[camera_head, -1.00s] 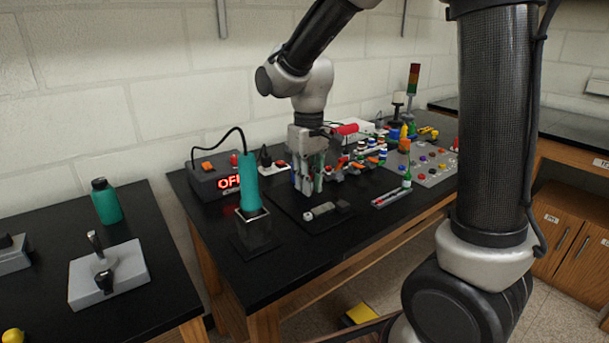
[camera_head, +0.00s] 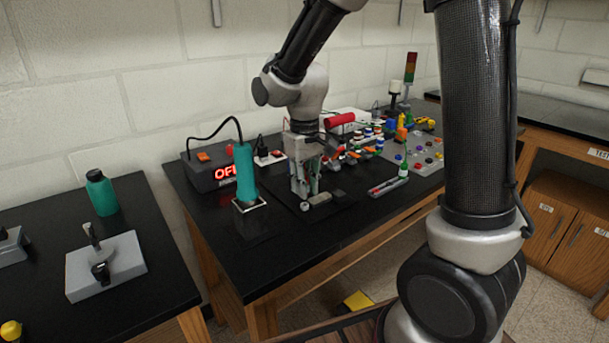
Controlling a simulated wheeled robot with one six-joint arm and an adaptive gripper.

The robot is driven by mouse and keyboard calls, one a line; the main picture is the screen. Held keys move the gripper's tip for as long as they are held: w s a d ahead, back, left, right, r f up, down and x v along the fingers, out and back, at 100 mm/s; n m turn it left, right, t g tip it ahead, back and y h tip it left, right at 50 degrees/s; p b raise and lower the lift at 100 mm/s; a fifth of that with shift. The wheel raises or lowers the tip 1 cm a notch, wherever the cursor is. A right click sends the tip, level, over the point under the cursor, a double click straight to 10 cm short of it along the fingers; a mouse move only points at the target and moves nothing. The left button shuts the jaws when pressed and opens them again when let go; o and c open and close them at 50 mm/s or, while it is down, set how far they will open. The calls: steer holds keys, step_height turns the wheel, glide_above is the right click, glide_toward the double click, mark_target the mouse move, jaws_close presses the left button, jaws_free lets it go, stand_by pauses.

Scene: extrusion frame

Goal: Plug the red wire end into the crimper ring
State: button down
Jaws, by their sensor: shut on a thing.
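My gripper (camera_head: 304,190) points down over the black mat at the middle of the bench. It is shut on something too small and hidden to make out. Its fingertips are low, close to a small silver-grey piece (camera_head: 320,198) on the mat; I cannot tell whether they touch. A small white round end (camera_head: 305,206) shows just in front of the fingertips. I cannot pick out the red wire end or the crimper ring for certain at this size.
A teal-handled tool (camera_head: 246,175) stands upright in a holder left of my gripper, near the control box (camera_head: 210,173) with a lit red display. A red cylinder (camera_head: 340,119) and several coloured parts lie behind and right. A small tray (camera_head: 388,187) stands right.

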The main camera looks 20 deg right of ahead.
steer(key=shift+f, duration=0.95)
steer(key=shift+f, duration=0.45)
stand_by(1.3)
steer(key=c, duration=1.3)
jaws_free()
step_height(320, 180, up, 12)
steer(key=shift+f, duration=0.1)
steer(key=shift+s, duration=0.1)
